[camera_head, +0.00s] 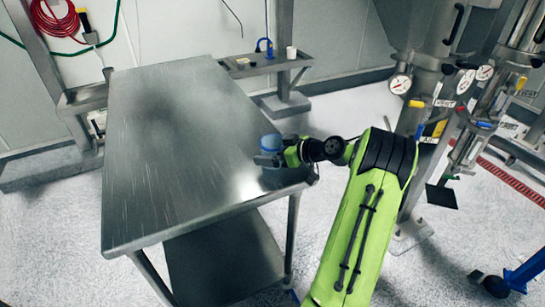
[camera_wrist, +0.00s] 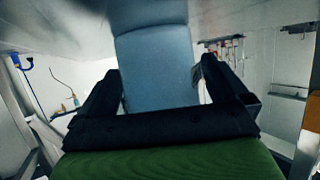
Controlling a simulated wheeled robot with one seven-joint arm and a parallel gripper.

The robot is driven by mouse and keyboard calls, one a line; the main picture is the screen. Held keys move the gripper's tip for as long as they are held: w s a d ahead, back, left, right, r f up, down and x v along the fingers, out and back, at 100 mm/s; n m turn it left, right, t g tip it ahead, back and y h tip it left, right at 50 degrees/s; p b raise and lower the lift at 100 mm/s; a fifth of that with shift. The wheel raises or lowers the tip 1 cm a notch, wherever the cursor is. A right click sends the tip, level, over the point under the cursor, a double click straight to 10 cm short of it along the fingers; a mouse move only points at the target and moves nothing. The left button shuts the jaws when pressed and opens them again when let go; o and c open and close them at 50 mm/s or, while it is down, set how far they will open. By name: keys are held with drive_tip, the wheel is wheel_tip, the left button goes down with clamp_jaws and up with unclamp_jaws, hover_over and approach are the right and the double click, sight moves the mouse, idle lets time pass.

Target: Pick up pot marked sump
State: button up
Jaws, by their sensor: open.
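A blue pot (camera_head: 270,143) stands at the right edge of the steel table (camera_head: 180,120) in the head view. My gripper (camera_head: 268,160) is low at the table's edge, right at the pot. In the wrist view the blue pot (camera_wrist: 155,70) fills the space between my two dark fingers. The fingers stand apart, one on each side of it, with a gap visible on the left. I see no readable "sump" mark. A small pale patch shows at the pot's right side. The pot's lower part is hidden by my gripper.
The rest of the tabletop is bare. A small wall shelf (camera_head: 265,64) behind holds a white cup (camera_head: 291,52) and a blue item. Metal machinery with gauges (camera_head: 400,84) stands to the right of my arm.

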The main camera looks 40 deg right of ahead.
drive_tip(key=shift+s+r, duration=0.1)
drive_tip(key=c, duration=1)
